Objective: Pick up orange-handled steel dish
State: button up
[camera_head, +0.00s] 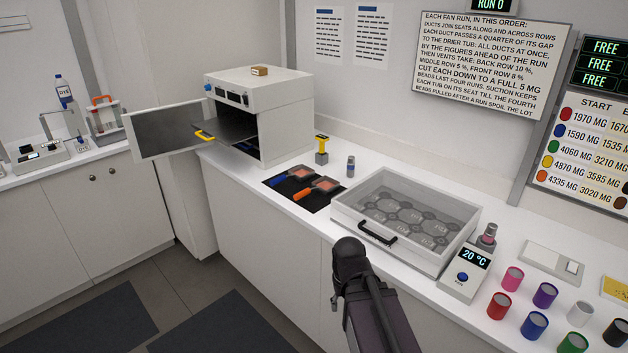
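The orange-handled steel dish (324,184) lies on a black mat (274,182) on the white counter. The dark end of my arm (350,262) rises from the bottom middle, in front of the counter and right of the mat, apart from both dishes. I cannot make out my gripper's fingers or whether they hold anything.
A white oven (275,88) with its door (165,130) open stands behind the mat. A yellow-handled block (321,152) and a small grey vial (350,167) stand nearby. A glass-lidded box (455,250) is to the right, followed by a temperature unit (466,273) and several coloured jars.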

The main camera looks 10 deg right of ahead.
aim_at(324, 186)
jog(key=u, duration=0.05)
jog(key=i, duration=0.95)
jog(key=u, duration=0.05)
